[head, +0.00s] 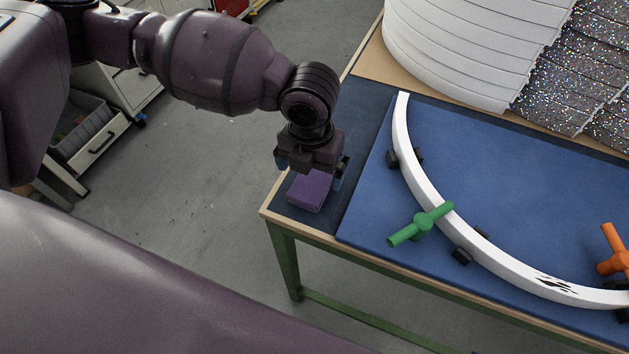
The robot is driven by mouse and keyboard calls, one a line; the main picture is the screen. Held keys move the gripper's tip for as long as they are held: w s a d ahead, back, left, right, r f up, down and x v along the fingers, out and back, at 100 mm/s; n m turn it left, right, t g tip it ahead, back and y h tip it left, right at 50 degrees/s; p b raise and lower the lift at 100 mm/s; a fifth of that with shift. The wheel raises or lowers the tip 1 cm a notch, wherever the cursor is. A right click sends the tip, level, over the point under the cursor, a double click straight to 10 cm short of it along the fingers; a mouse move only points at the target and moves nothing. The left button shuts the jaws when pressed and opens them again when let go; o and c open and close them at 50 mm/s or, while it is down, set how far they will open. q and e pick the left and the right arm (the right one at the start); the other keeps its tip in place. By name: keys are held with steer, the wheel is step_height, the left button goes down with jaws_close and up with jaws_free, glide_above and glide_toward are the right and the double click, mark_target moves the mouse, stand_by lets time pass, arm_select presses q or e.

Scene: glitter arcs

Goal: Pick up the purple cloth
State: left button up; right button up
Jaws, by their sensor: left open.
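The purple cloth (310,190) is a small, folded, block-like piece. It lies on the dark mat at the near left corner of the table. My left gripper (311,180) points down right over the cloth, with its fingers open, one on each side. The gripper body hides the far part of the cloth. I cannot tell whether the fingers touch it. My right gripper is not in view.
A white curved arc (428,190) rests on black blocks on the blue mat (510,190), with a green clamp (420,224) and an orange clamp (614,255). Stacked white arcs (465,50) and glittery strips (575,80) stand at the back. A drawer cabinet (95,135) is left.

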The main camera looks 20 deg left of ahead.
mark_target(313, 181)
arm_select(q)
steer(key=shift+f, duration=0.2)
steer(key=f, duration=0.1)
steer(key=f+b, duration=0.1)
steer(key=f, duration=0.2)
steer(key=shift+w+f+b, duration=0.15)
steer(key=shift+w+b, duration=0.15)
steer(key=shift+f, duration=0.25)
steer(key=shift+r, duration=0.1)
steer(key=shift+c, duration=0.5)
steer(key=c, duration=0.7)
steer(key=shift+c, duration=1)
steer(key=shift+r, duration=0.1)
